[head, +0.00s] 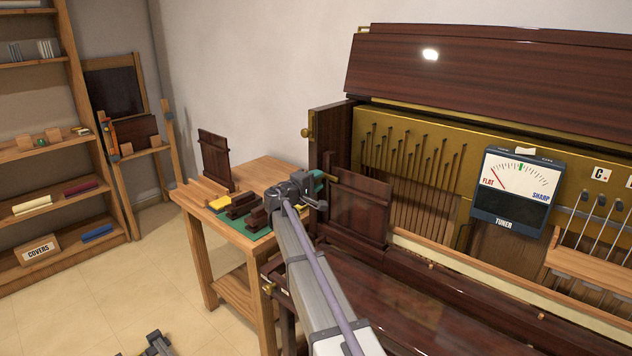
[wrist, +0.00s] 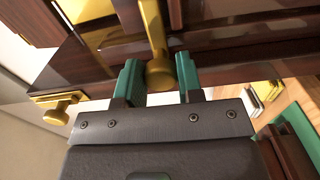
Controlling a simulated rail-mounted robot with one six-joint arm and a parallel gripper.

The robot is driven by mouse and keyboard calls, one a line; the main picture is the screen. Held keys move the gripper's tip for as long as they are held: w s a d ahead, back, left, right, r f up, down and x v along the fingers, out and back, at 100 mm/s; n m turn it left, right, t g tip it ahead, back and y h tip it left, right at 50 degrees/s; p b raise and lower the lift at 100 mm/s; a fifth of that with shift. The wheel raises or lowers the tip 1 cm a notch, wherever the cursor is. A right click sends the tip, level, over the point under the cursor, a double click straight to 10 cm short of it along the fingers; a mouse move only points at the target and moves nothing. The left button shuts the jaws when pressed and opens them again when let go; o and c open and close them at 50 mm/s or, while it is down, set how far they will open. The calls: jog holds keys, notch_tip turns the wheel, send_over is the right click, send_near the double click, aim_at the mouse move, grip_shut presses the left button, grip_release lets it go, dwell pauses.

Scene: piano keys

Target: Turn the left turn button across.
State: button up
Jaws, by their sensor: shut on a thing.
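The left turn button (wrist: 152,28) is a brass bar with a round knob end, seen in the wrist view. Its bar runs nearly up and down in that picture, and its knob end lies between my green fingertips. My gripper (wrist: 158,82) is shut on this knob end. In the head view my gripper (head: 316,188) is at the left end of the open piano, beside a dark wooden panel (head: 362,208) standing upright in front of the action. The arm and gripper partly hide the button there.
A brass knob (wrist: 60,108) on a plate is left of my fingers in the wrist view. The piano's raised lid (head: 490,80), a tuner (head: 515,192) and a side table (head: 255,170) with dark blocks and a yellow item surround the workspace.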

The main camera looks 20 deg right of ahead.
dwell(0.3)
jog(key=o, duration=0.9)
jog(key=v, duration=1)
jog(key=shift+a, duration=0.4)
jog(key=shift+s, duration=0.15)
